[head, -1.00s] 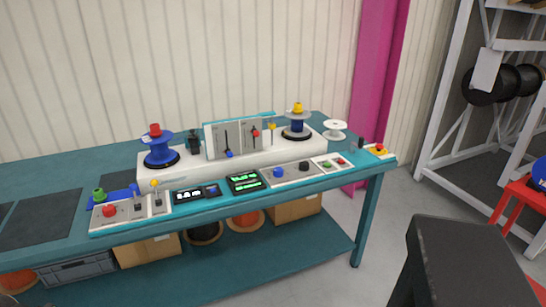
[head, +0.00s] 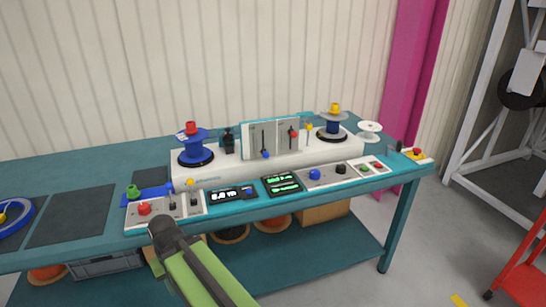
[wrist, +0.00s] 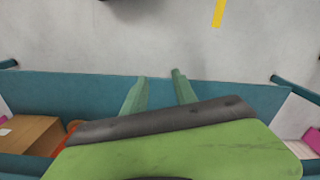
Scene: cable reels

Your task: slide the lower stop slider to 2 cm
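The upright slider panel (head: 271,139) stands on the white machine base on the teal bench in the head view. It has two vertical slots. A blue knob (head: 265,154) sits near the bottom of the left slot, and a red knob (head: 293,132) sits higher in the right slot. The scale marks are too small to read. My gripper (wrist: 159,80) shows two green fingers spread apart with nothing between them in the wrist view. It is over the floor and lower shelf, away from the sliders. My green arm is low in the head view; its fingers are hidden there.
The control boxes with a red button (head: 144,208), display (head: 281,184) and blue knob (head: 315,174) line the front of the teal bench (head: 90,243).

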